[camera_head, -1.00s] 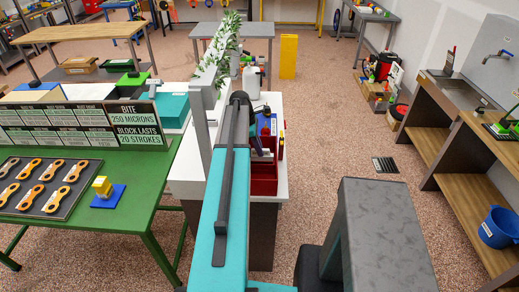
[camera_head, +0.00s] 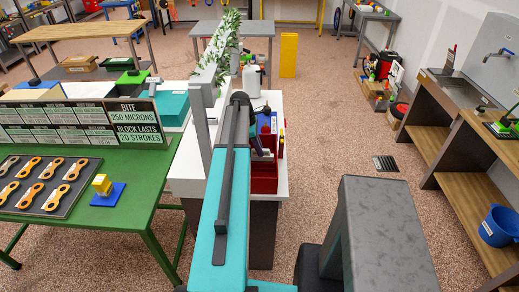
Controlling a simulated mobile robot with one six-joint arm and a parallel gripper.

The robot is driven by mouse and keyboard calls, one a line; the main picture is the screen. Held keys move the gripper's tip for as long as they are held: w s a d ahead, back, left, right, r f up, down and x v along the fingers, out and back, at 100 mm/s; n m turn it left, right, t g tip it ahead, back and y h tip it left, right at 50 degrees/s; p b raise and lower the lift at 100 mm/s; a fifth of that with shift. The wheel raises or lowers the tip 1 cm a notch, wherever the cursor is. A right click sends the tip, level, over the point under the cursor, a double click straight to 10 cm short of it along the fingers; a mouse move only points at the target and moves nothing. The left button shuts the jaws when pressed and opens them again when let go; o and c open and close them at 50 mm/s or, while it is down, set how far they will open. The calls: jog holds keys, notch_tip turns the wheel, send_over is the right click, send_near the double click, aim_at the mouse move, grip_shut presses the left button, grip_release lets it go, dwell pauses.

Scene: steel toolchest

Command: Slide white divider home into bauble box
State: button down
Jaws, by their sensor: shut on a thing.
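The red box (camera_head: 264,186), which I take for the bauble box, stands on the white top of a bench just right of my teal arm. Its left part is hidden behind the arm. The dark end of my gripper (camera_head: 259,149) shows at the box's far part, small and partly covered by my arm. It is shut, but its fingertips are not clear. A small pale edge, likely the white divider (camera_head: 267,154), shows at the gripper. Most of it is hidden, and I cannot tell how deep it sits or whether it is in a slot.
Blue and red items (camera_head: 267,124) stand just behind the box. A white container (camera_head: 251,79) and a leafy plant (camera_head: 222,45) are farther back. Open floor lies to the right.

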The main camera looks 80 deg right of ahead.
jog(key=shift+f+b, duration=0.5)
jog(key=shift+f, duration=0.95)
dwell(0.3)
jog(key=c, duration=1.7)
grip_release()
jog(key=shift+r, duration=0.15)
jog(key=shift+b+v, duration=1.35)
jog(key=shift+v, duration=2.3)
